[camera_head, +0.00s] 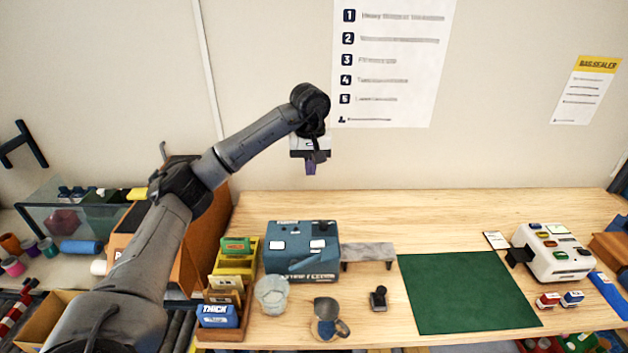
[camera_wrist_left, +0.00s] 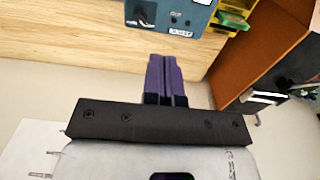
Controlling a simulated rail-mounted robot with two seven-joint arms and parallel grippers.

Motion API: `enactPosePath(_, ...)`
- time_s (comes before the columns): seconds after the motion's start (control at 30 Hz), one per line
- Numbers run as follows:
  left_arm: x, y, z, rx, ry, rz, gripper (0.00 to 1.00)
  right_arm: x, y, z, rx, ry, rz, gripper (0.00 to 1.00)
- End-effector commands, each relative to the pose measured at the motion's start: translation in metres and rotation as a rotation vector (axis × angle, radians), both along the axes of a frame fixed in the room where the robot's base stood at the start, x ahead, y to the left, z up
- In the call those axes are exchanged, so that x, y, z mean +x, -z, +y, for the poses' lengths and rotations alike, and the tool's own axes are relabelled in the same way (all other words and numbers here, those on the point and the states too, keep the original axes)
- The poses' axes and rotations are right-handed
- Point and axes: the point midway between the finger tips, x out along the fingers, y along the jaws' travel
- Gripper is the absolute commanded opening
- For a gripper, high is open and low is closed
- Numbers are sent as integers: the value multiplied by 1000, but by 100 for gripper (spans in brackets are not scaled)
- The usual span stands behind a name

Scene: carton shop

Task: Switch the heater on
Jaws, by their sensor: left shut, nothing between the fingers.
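My left gripper (camera_head: 310,168) is shut and empty, raised in front of the wall above the back of the wooden table. Its purple fingers (camera_wrist_left: 165,80) lie together in the left wrist view. A white machine (camera_head: 552,252) with several coloured buttons or switches on top stands at the right of the table, far from the gripper. A blue box (camera_head: 302,250), whose label seems to read "strip feeder", stands below the gripper; its side with a dark knob shows in the wrist view (camera_wrist_left: 172,17). I cannot tell which switch belongs to the heater.
A green mat (camera_head: 467,292) lies between the blue box and white machine. A grey bench (camera_head: 368,251), clear cup (camera_head: 271,294), metal jug (camera_head: 327,318), black stamp-like piece (camera_head: 379,298) and card holder (camera_head: 228,290) stand nearby. A "bag sealer" sheet (camera_head: 587,90) hangs at right.

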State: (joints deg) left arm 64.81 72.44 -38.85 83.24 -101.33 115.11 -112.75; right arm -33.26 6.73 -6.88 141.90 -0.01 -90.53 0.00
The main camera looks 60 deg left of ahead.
Motion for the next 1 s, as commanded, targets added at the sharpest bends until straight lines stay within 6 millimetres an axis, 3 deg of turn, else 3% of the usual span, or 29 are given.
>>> enactPosePath(0.1,-1,-17,1,2,0,-1,0,0,-11,1,3,1,-3,43)
enactPosePath(0.3,-3,-27,2,0,0,1,0,0,-16,1,3,1,-4,43)
enactPosePath(1.0,-4,-28,2,0,0,1,0,0,-16,-2,-7,-5,-4,43)
